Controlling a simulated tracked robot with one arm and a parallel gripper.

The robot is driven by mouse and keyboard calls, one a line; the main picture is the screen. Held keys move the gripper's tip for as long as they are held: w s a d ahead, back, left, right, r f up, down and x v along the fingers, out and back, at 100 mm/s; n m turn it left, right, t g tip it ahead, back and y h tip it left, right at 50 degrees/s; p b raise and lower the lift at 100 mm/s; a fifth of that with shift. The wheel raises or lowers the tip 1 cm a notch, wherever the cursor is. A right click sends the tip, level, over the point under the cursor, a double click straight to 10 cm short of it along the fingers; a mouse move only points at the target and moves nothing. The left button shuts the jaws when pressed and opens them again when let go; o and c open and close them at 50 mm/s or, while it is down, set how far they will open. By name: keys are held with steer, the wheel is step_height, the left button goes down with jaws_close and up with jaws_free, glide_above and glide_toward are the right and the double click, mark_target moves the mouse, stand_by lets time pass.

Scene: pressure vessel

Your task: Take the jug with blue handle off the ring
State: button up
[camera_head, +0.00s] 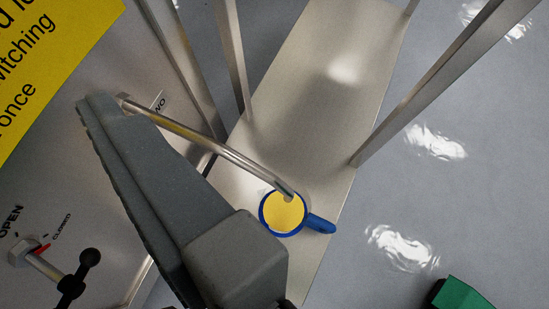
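The jug (283,213) is seen from above at the lower middle, with a blue rim, a yellow inside and a blue handle (320,223) pointing right. The end of a metal pipe (215,147) overlaps its far rim from above. I cannot make out a ring; whatever holds the jug is hidden beneath it. My gripper (165,185), dark grey, stretches from the bottom middle to the upper left. It lies left of the jug, with a visible gap beside the rim. Only one grey, ribbed-edged part of it shows clearly, so its opening is hidden.
A pale metal plate (318,88) runs beneath the jug. Slanted metal legs (440,80) stand around it. At left is a panel with a yellow sign (45,60) and a black-knobbed lever (72,285). A green object (462,298) is at lower right.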

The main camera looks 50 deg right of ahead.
step_height(320, 180, down, 14)
steer(key=m+h+p, duration=0.1)
steer(key=s+d+f+h+p, duration=0.1)
steer(key=s+d+f+h, duration=0.1)
steer(key=s+f, duration=0.45)
steer(key=s+d+f+g+h+p, duration=0.15)
steer(key=s+f, duration=0.25)
steer(key=f, duration=0.6)
steer(key=s+d+f+h+p, duration=0.1)
steer(key=s+d+f+h, duration=0.15)
steer(key=s+f, duration=0.45)
steer(key=w+d+f+b, duration=0.2)
steer(key=w+d+f, duration=0.1)
steer(key=w, duration=0.3)
steer(key=w+d+f+y+b, duration=0.1)
steer(key=w+d+f+b, duration=0.2)
steer(key=w, duration=0.3)
steer(key=shift+w+f, duration=0.15)
steer(key=shift+f, duration=0.2)
steer(key=c, duration=1.2)
